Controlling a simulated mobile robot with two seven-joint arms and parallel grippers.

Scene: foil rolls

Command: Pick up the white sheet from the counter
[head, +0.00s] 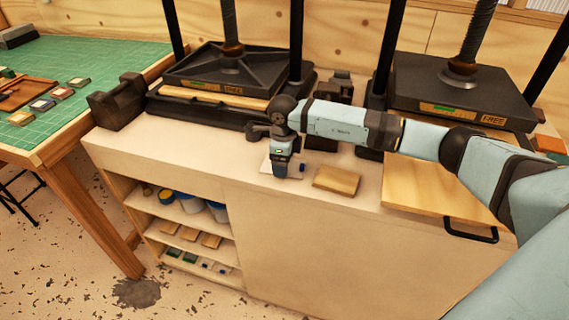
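A small white sheet (266,168) lies on the pale counter (230,170), near its front edge. My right arm reaches in from the right, and my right gripper (281,175) points down over the sheet. The gripper hides much of the sheet. I cannot tell whether the fingers touch it or whether they are open or shut. My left gripper is not in view.
A wooden block (336,180) lies just right of the gripper. Two black presses (225,68) (462,90) stand behind, and a wooden board (430,188) with a black handle lies at right. A green-topped table (95,58) is at left. Counter left of the sheet is clear.

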